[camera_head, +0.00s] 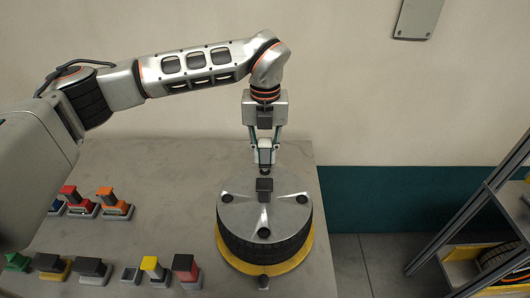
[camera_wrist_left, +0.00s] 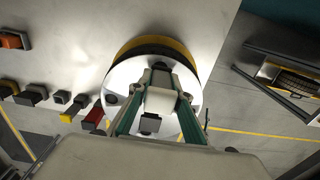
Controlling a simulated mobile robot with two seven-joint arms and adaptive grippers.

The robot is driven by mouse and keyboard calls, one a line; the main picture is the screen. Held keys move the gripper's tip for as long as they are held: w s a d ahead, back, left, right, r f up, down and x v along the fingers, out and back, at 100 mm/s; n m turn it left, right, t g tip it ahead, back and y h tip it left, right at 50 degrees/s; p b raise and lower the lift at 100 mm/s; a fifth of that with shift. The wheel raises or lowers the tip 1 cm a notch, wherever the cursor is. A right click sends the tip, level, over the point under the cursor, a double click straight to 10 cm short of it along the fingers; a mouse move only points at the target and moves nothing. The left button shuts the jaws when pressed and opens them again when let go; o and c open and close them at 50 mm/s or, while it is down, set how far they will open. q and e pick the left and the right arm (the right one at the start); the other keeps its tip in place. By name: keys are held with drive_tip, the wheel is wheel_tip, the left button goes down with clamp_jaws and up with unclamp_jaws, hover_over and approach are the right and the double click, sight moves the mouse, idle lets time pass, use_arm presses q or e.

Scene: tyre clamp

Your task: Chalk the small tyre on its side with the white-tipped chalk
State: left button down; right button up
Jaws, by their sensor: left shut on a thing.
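A black tyre (camera_head: 265,245) lies flat on the table between a silver clamp disc (camera_head: 240,213) and a yellow base ring (camera_head: 232,262). The disc covers its upper face, while its outer side shows. My left gripper (camera_head: 265,150) points down above the disc, shut on a pale block, the white-tipped chalk (camera_head: 265,155). The chalk is over the far part of the disc, apart from the tyre's side. In the left wrist view the chalk (camera_wrist_left: 160,102) shows white between the fingers, over the disc (camera_wrist_left: 123,76). My right gripper is out of view.
A dark knob (camera_head: 264,188) stands up from the disc's middle. Several coloured blocks in holders, including a red one (camera_head: 185,266) and an orange one (camera_head: 106,195), stand left of the clamp. One holder (camera_head: 131,275) is empty. A shelf (camera_head: 480,240) with another tyre stands at right.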

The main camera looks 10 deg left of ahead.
sight(265, 141)
use_arm(q)
drive_tip(key=shift+f+b, duration=0.4)
drive_tip(key=shift+f, duration=0.2)
idle(0.4)
idle(0.9)
drive_tip(key=shift+r+p, duration=0.5)
drive_tip(key=shift+r, duration=2)
